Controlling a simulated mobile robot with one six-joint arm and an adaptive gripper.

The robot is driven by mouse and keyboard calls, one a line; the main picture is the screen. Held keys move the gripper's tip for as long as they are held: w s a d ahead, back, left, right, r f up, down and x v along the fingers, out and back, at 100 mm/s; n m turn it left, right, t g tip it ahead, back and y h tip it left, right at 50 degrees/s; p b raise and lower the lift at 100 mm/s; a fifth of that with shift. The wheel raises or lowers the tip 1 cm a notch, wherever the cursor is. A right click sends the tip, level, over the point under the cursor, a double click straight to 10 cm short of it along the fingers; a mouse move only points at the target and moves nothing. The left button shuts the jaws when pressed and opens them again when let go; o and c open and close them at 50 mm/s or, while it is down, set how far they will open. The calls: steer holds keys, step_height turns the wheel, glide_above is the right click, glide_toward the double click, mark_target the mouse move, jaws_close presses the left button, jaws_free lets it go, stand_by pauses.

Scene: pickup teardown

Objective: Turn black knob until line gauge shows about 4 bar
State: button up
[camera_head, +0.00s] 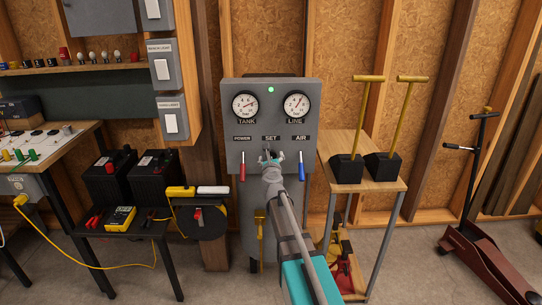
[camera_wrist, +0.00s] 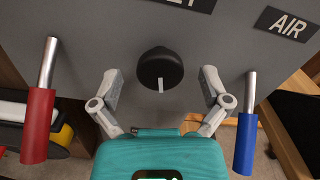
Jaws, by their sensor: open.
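The grey panel (camera_head: 273,88) carries a TANK gauge (camera_head: 245,104) on the left and a LINE gauge (camera_head: 296,104) on the right. The LINE needle leans to the upper right, but its numbers are too small to read. The black knob (camera_wrist: 160,67) sits under the SET label, its white mark pointing down in the wrist view. In the head view it is mostly hidden by my gripper (camera_head: 272,157). My gripper (camera_wrist: 161,76) is open, with one finger on either side of the knob and a gap on both sides.
A red-handled lever (camera_wrist: 38,125) hangs left of my gripper and a blue-handled lever (camera_wrist: 245,143) hangs right, both close to the fingers. A green light (camera_head: 270,89) glows on the panel. A wooden stand (camera_head: 384,184) with two yellow-handled levers is at the right.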

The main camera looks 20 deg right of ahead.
steer(key=shift+x, duration=0.85)
steer(key=shift+c, duration=0.2)
steer(key=c, duration=1.1)
